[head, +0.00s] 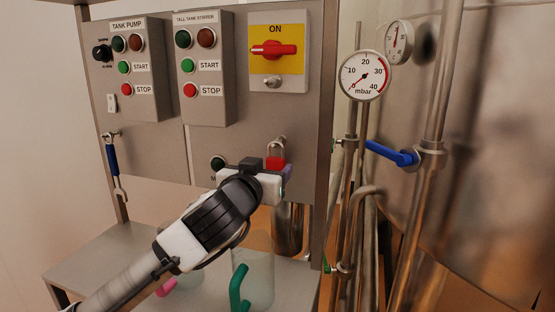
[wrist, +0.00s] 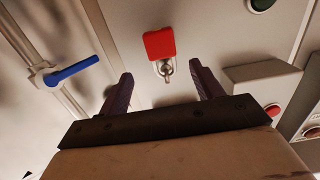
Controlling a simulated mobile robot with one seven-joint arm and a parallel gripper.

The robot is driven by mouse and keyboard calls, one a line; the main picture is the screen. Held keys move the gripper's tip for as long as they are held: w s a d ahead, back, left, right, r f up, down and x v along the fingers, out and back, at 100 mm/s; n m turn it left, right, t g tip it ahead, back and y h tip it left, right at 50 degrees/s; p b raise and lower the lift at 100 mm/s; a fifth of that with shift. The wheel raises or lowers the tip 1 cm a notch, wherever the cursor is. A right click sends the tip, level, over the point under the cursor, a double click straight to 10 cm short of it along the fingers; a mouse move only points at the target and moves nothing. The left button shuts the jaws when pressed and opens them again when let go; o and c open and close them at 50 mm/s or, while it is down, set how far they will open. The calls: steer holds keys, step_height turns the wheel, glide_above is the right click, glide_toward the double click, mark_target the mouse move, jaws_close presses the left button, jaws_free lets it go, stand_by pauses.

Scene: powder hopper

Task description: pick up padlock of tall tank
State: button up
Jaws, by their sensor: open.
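A red padlock (head: 276,162) hangs from a small metal fitting (head: 280,142) low on the grey control panel, right of centre in the head view. In the wrist view the red padlock (wrist: 160,44) is beyond my fingertips, with its shackle and the fitting (wrist: 166,68) between the two finger lines. My gripper (head: 286,178) is just below and in front of the padlock in the head view. In the wrist view my gripper (wrist: 160,82) has its two purple fingers wide apart with nothing between them. The padlock's lower part is partly covered by the gripper in the head view.
A red switch (head: 273,49) on a yellow plate and a tall tank stirrer box (head: 205,70) are above. A blue-handled valve (head: 391,153) and upright pipes stand to the right. A shelf (head: 110,262) with a clear container (head: 258,280) lies below.

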mark_target(276, 157)
steer(key=p+x, duration=0.1)
steer(key=x, duration=0.2)
steer(key=shift+w, duration=0.2)
steer(key=x, duration=0.1)
steer(key=p+x, duration=0.1)
steer(key=x, duration=0.1)
steer(key=p+x, duration=0.1)
steer(key=shift+w+a+f, duration=0.1)
steer(key=shift+w+f, duration=0.1)
steer(key=shift+f, duration=0.15)
steer(key=c, duration=1.1)
steer(key=shift+r+b, duration=0.4)
steer(key=shift+r, duration=0.15)
steer(key=shift+r+b+v, duration=0.15)
steer(key=shift+b+v, duration=0.5)
steer(key=shift+v, duration=2.4)
steer(key=shift+r+b+v, duration=0.15)
steer(key=shift+b+v, duration=0.5)
steer(key=shift+v, duration=2.35)
steer(key=shift+r+b+v, duration=0.15)
steer(key=shift+b+v, duration=0.5)
steer(key=shift+v, duration=2.4)
